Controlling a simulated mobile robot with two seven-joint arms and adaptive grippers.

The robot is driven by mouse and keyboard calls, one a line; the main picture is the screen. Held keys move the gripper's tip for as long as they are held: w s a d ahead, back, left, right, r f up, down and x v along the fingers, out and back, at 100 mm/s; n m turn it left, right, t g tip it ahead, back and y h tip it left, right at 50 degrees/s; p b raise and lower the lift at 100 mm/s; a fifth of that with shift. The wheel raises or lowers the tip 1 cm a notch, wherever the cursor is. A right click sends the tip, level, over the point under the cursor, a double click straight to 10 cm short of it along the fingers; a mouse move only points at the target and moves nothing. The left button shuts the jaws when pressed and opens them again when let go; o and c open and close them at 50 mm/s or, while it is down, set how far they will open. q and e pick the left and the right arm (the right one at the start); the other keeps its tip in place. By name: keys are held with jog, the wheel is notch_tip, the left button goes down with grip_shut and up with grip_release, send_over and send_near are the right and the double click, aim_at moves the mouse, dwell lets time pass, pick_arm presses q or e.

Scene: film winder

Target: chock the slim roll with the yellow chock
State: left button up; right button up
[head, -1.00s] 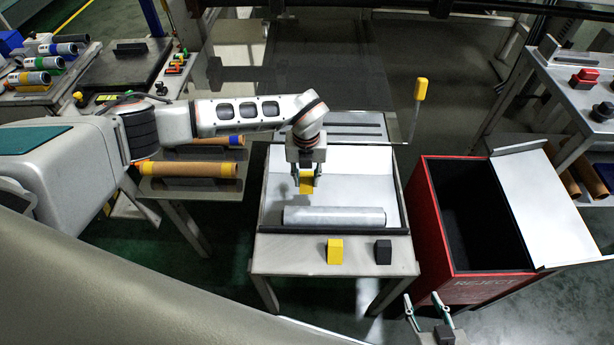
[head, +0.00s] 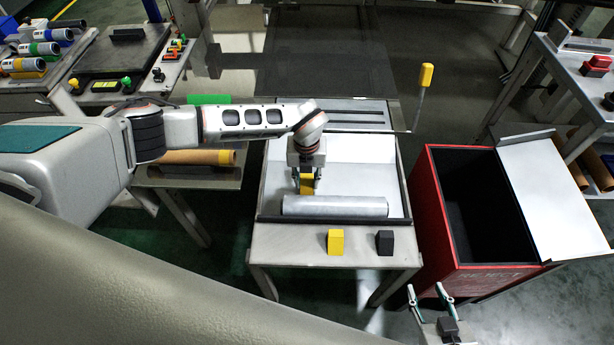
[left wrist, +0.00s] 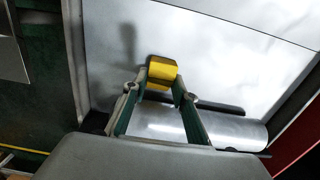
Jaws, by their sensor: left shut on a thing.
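The slim roll (head: 335,207) is a silver-grey cylinder lying across the white tray (head: 365,150), near its front edge. It also shows in the left wrist view (left wrist: 240,132), partly behind my fingers. My left gripper (head: 306,180) is shut on a yellow chock (head: 306,187), low in the tray just behind the left part of the roll. The held chock also shows between the fingertips in the left wrist view (left wrist: 162,71). I cannot tell whether it touches the roll or the tray floor. My right gripper (head: 428,296) is open and empty at the bottom of the head view.
A second yellow chock (head: 336,242) and a black block (head: 385,242) stand on the ledge in front of the tray. A red reject bin (head: 433,210) stands close on the right. A brown roll (head: 195,157) lies on the left stand. The tray behind the roll is mostly clear.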

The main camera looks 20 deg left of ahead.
aim_at(307, 191)
pick_arm(q)
jog(key=shift+f, duration=0.1)
pick_arm(e)
jog(key=shift+w, duration=0.15)
pick_arm(q)
jog(key=shift+f, duration=0.15)
pick_arm(e)
jog(key=shift+f, duration=0.15)
pick_arm(q)
jog(key=shift+f, duration=0.25)
pick_arm(e)
jog(key=shift+s+a+f, duration=0.1)
jog(key=shift+s+f, duration=0.15)
jog(key=shift+s, duration=0.3)
jog(key=shift+w+r, duration=0.15)
jog(key=shift+w, duration=0.05)
pick_arm(q)
jog(key=shift+s+d+p, duration=0.15)
jog(key=shift+s+p, duration=0.15)
jog(key=shift+s, duration=0.15)
pick_arm(e)
jog(key=shift+w+r, duration=0.5)
jog(key=shift+r, duration=0.2)
pick_arm(q)
jog(key=shift+s+d, duration=0.1)
jog(key=shift+s, duration=0.15)
pick_arm(e)
jog(key=shift+r, duration=0.25)
